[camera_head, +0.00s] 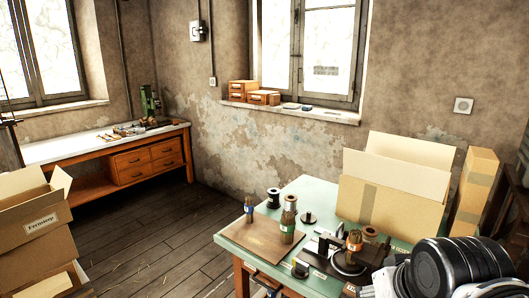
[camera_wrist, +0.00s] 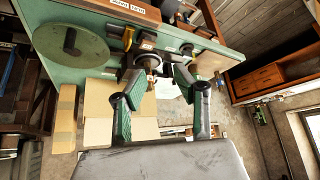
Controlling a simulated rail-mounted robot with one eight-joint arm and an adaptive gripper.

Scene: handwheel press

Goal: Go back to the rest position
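My gripper (camera_wrist: 158,76) is open in the wrist view, its two dark green-padded fingers spread apart with nothing held between them. Beyond the fingertips is a dark press-like fixture (camera_wrist: 138,78) with a light round end facing me; I cannot tell whether a finger touches it. In the head view, a dark round fixture (camera_head: 347,268) with a brown piece on it stands at the front of the green table (camera_head: 245,238). My arm fills the lower right corner there, and my gripper is not clearly visible.
Bottles (camera_head: 288,222), a dark spool (camera_head: 273,197) and a brown board (camera_head: 258,232) are on the table. An open carton (camera_head: 385,205) and a tall box (camera_head: 475,192) stand at its back right.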

